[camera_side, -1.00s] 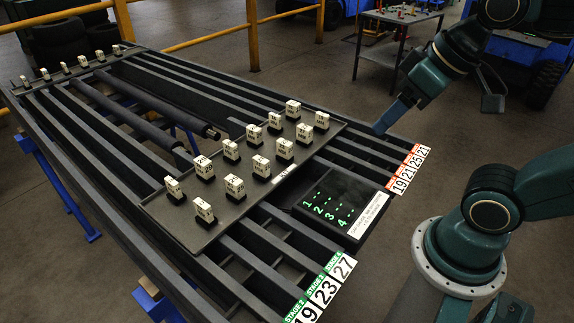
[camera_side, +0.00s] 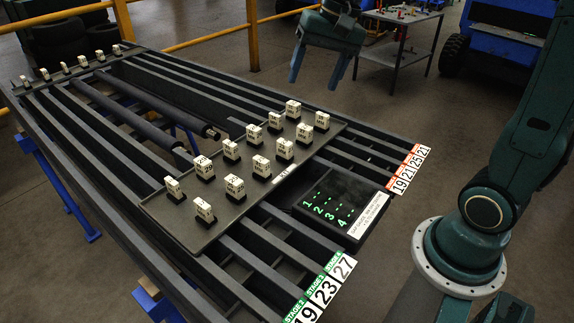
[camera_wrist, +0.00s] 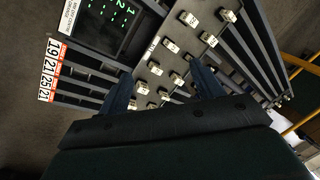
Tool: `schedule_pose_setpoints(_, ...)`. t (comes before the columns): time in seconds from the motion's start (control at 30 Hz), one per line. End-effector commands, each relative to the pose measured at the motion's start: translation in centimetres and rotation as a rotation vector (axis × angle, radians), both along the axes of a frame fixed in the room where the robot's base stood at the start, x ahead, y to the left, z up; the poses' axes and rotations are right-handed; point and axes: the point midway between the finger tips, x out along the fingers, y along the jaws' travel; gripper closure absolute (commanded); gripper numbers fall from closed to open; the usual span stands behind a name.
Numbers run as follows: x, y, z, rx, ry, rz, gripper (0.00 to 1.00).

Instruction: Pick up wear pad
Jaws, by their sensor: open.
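Several small white wear pads with dark printed marks stand in black holders on a dark tray (camera_side: 226,217) in the side view. One pad (camera_side: 293,108) is at the tray's far end and another pad (camera_side: 204,210) is at its near end. My gripper (camera_side: 323,82) is open and empty, raised above and behind the far end of the tray, with its blue fingers pointing down. In the wrist view the fingers of my gripper (camera_wrist: 163,88) frame part of the tray, and a pad (camera_wrist: 142,88) shows between them. The print on the pads is too small to read surely.
A panel with green digits (camera_side: 339,205) sits beside the tray. Dark slatted rails (camera_side: 375,150) carry number labels at their ends. Several more white pads (camera_side: 65,66) stand along the far left edge. A yellow railing (camera_side: 253,40) and a small table (camera_side: 403,22) are behind.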

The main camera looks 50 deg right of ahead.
Motion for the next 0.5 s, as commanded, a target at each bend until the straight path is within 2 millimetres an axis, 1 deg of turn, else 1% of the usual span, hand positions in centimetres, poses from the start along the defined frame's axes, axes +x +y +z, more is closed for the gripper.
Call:
schedule_pose_setpoints(0.03,1.1,-0.5,-0.5,0.017,0.021,-0.034,0.34)
schedule_pose_setpoints(0.2,4.1,-2.0,-2.0,0.077,0.085,-0.152,0.34)
schedule_pose_setpoints(0.37,6.7,-3.6,-3.8,0.130,0.148,-0.264,0.34)
schedule_pose_setpoints(0.5,8.7,-5.2,-5.8,0.173,0.203,-0.363,0.34)
